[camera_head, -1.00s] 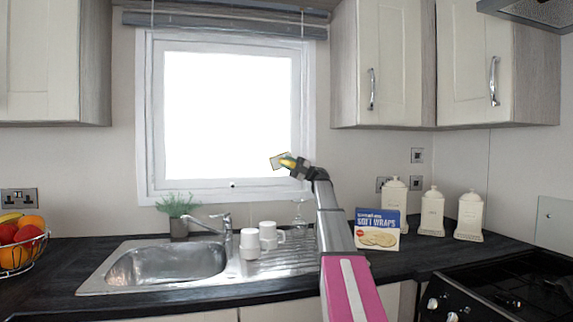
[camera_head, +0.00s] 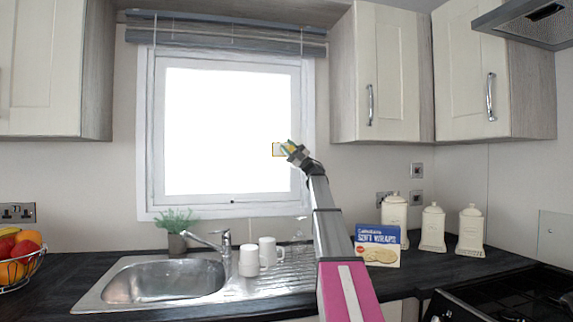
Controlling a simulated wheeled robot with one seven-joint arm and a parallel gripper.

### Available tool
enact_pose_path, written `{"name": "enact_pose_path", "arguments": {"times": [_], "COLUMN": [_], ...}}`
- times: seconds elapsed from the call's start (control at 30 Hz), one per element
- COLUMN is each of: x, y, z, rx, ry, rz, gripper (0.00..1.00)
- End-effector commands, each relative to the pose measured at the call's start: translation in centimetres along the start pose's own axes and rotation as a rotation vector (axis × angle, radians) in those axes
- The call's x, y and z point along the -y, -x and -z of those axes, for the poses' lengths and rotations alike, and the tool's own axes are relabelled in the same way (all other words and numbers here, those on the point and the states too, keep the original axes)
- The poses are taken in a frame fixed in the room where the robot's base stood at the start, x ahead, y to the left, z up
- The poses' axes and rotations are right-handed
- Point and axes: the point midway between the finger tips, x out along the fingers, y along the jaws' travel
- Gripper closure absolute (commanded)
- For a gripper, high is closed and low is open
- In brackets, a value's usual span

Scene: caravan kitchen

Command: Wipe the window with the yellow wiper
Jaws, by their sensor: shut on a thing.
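The window (camera_head: 215,130) is a bright white pane in a white frame above the sink. My gripper (camera_head: 289,150) is at the right part of the pane, shut on the yellow wiper (camera_head: 277,149). The wiper is small in view, with a yellow edge around a pale face, and it overlaps the lower right of the pane. I cannot tell whether it touches the glass. The fingers are too small to see clearly.
Below are the sink (camera_head: 165,281), a plant (camera_head: 175,228), a tap (camera_head: 222,240), two white mugs (camera_head: 249,260) and a glass on the drainer. Cabinets (camera_head: 385,75) hang above.

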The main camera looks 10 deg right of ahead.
Motion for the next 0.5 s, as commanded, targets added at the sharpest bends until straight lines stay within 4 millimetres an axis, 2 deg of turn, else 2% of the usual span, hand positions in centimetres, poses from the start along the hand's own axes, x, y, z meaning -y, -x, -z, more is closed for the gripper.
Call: {"name": "enact_pose_path", "arguments": {"times": [0.1,0.23,0.5], "x": [-0.8,-1.0,-1.0], "y": [-0.7,-0.8,-1.0], "z": [-0.1,-0.8,-3.2], "rx": [0.008,0.009,0.008], "ry": [-0.004,-0.005,-0.005], "rz": [-0.026,-0.031,-0.030], "gripper": [1.00,1.00,1.00]}}
